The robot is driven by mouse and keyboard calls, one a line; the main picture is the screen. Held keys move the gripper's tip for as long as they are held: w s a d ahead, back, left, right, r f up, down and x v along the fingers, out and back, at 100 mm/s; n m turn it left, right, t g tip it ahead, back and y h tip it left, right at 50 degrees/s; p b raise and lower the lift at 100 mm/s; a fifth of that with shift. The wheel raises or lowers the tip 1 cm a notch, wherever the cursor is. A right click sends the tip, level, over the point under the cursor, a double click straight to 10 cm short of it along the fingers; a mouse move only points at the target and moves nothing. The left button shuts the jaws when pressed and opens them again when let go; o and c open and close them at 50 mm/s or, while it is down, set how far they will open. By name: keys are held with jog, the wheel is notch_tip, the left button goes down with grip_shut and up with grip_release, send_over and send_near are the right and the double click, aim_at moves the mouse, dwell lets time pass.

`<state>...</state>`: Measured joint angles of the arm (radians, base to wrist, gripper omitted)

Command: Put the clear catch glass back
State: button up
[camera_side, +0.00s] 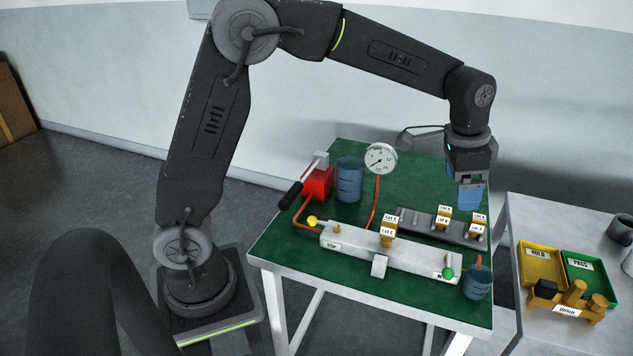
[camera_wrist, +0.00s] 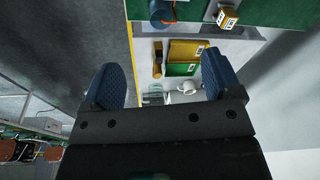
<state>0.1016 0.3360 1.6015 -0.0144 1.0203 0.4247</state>
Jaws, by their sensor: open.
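A clear, see-through glass (camera_wrist: 153,94) stands on the side table in the wrist view, beside a mug. What looks like the same glass (camera_side: 628,263) is cut off by the right edge of the side view. A blue cup (camera_side: 477,283) sits at the front right corner of the green bench, by a copper tube; it also shows in the wrist view (camera_wrist: 161,13). I cannot tell for sure which of these is the catch glass. My gripper (camera_side: 471,198) hangs above the bench's right side, fingers down. In the wrist view my gripper (camera_wrist: 164,79) is open, with nothing held between its blue fingers.
The green bench (camera_side: 285,245) carries a white manifold (camera_side: 350,243), a rack (camera_side: 415,222) with labelled blocks, a gauge (camera_side: 381,158), a blue cylinder (camera_side: 349,180) and a red lever unit (camera_side: 318,183).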

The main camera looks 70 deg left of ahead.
jog(key=s+a+r+n+t, duration=0.1)
jog(key=s+a+r+n, duration=0.15)
jog(key=s, duration=0.45)
jog(key=s+a+r+n+t, duration=0.1)
jog(key=s+r, duration=0.3)
jog(key=s, duration=0.3)
jog(key=s+a+f+n+t, duration=0.1)
jog(key=s+f+n, duration=0.1)
jog(key=s, duration=1)
jog(key=shift+a+f, duration=0.25)
jog(key=shift+f, duration=0.2)
